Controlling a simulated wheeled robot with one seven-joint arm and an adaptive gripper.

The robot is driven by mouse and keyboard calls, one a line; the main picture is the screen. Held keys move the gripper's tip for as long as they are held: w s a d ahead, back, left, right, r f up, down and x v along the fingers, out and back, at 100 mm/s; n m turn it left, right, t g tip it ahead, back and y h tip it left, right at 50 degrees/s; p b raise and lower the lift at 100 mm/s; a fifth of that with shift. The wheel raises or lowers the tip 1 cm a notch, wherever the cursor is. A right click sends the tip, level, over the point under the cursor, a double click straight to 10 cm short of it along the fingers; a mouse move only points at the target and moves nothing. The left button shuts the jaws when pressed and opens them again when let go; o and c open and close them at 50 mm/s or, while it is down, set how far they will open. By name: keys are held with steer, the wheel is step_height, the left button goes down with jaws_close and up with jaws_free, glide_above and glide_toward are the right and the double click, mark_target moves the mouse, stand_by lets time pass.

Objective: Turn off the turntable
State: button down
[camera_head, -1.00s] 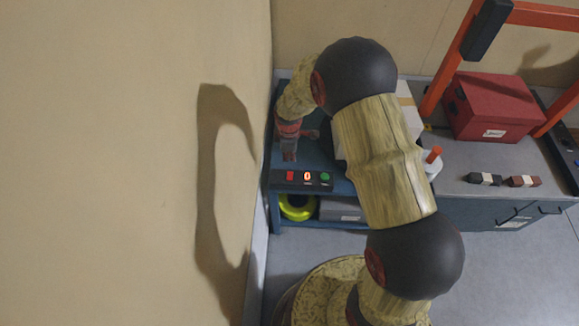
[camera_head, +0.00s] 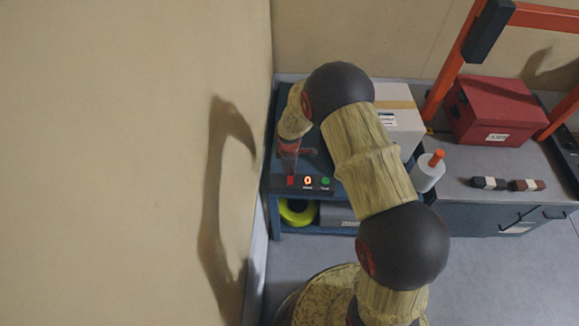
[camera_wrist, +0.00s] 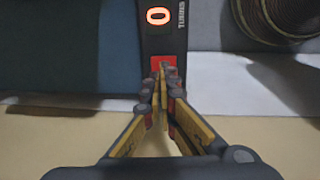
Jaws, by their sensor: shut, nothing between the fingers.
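A dark control panel (camera_head: 316,187) sits on the front edge of the blue bench at the left wall. It has a red button (camera_head: 290,181), a lit orange 0 display (camera_head: 307,181) and a green button (camera_head: 325,182). My gripper (camera_head: 289,168) points down by the red end of the panel. In the wrist view the shut, empty fingertips (camera_wrist: 162,69) are in front of the red button (camera_wrist: 170,64), which shows around them. I cannot tell whether they touch it. The 0 display (camera_wrist: 158,16) also shows there. The turntable is largely hidden behind my arm.
A white carton (camera_head: 398,122) stands on the bench behind my arm. A yellow-green coil (camera_head: 297,211) lies on the lower shelf. The wall is close at left.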

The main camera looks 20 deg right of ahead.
mark_target(290, 182)
steer(key=shift+w+f+b, duration=0.15)
steer(key=shift+f+b, duration=0.15)
steer(key=shift+f, duration=0.85)
steer(key=shift+w+f+b, duration=0.1)
steer(key=shift+f+b, duration=0.15)
steer(key=shift+f, duration=0.85)
steer(key=shift+d, duration=0.15)
steer(key=shift+w+g+p, duration=0.15)
steer(key=shift+g+p, duration=0.25)
steer(key=shift+p, duration=0.15)
steer(key=shift+f+g+p, duration=0.35)
steer(key=shift+g, duration=0.05)
steer(key=shift+s+a+p, duration=0.2)
steer(key=shift+s+p, duration=0.1)
steer(key=shift+s, duration=0.55)
steer(key=shift+r, duration=0.1)
